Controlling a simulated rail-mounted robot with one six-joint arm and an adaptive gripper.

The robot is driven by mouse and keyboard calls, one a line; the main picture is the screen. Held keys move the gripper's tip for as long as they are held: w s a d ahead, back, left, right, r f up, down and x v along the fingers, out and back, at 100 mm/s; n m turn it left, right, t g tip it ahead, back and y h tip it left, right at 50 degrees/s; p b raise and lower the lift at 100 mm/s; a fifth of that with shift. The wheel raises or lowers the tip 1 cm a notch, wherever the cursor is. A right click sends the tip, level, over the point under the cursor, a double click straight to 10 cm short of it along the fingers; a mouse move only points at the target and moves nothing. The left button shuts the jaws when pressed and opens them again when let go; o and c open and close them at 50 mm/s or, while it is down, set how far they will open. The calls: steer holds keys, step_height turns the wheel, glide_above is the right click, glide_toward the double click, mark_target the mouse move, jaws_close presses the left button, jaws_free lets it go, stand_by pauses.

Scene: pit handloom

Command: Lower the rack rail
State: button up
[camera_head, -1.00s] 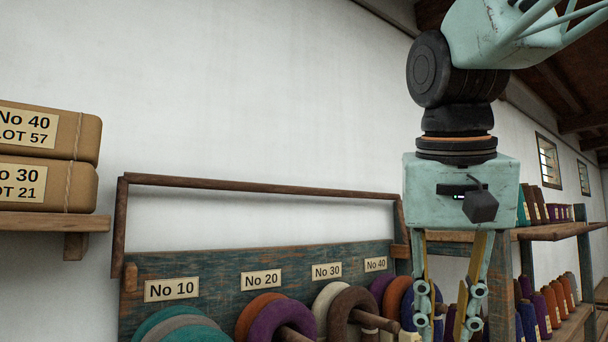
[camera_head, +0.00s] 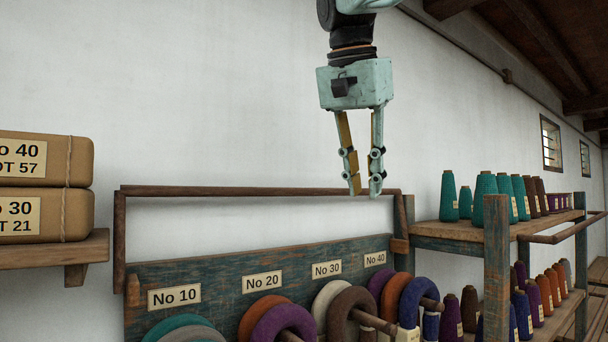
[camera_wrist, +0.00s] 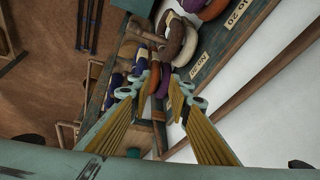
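The rack rail (camera_head: 250,191) is a brown wooden bar on side arms, raised above the blue-green peg board (camera_head: 215,262). It runs nearly level along the white wall. My gripper (camera_head: 365,193) points down, with its fingertips overlapping the rail's right part in the head view. I cannot tell whether they touch it. The fingers are a little apart, with nothing seen between them. In the wrist view, my gripper (camera_wrist: 164,82) shows both fingers apart, and the rail (camera_wrist: 262,78) slants along the wall to the right of them.
Yarn rings hang on pegs below number labels; one is a purple ring (camera_head: 283,327). A shelf (camera_head: 455,231) with yarn cones stands at the right. Paper packages (camera_head: 45,216) sit on a wall shelf at the left. The wall above the rail is clear.

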steer(key=w+a+r+m+p, duration=0.1)
steer(key=w+a+r+p, duration=0.1)
steer(key=a+r, duration=0.4)
steer(key=w+a+r+m+p, duration=0.2)
steer(key=a+r, duration=0.4)
steer(key=a, duration=0.3)
steer(key=shift+w+a+r+m+h+p, duration=0.2)
steer(key=shift+w+r+m+h+p, duration=0.15)
steer(key=shift+w+p, duration=0.55)
steer(key=shift+s, duration=0.1)
steer(key=shift+b+x, duration=0.5)
steer(key=shift+x, duration=6.35)
jaws_close()
